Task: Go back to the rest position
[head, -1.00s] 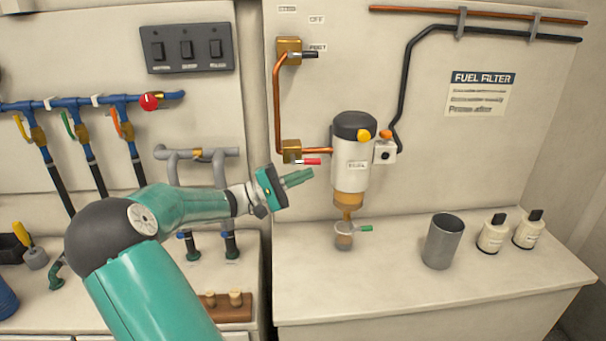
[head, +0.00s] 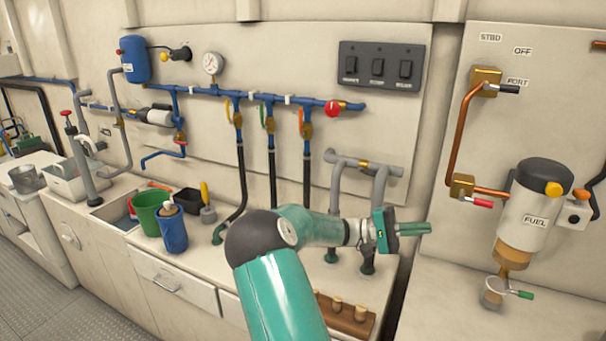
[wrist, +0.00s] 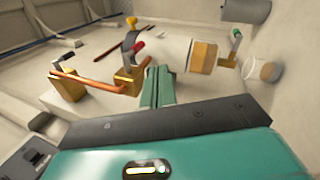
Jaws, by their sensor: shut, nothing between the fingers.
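My gripper (head: 415,229) is at the end of my teal arm, in front of the counter and left of the fuel filter (head: 528,205). It points right and its fingers are together with nothing between them. In the wrist view the closed fingers (wrist: 158,88) show at the middle, with the filter's amber bowl (wrist: 203,56) beyond them. The gripper touches nothing that I can see.
A small clear cup (head: 493,292) is under the filter. Copper pipe (head: 459,135) with a red-handled valve (head: 476,202) runs left of it. Grey pipes (head: 365,165) stand behind my gripper. A green bucket (head: 155,214) and blue container (head: 173,232) are farther left.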

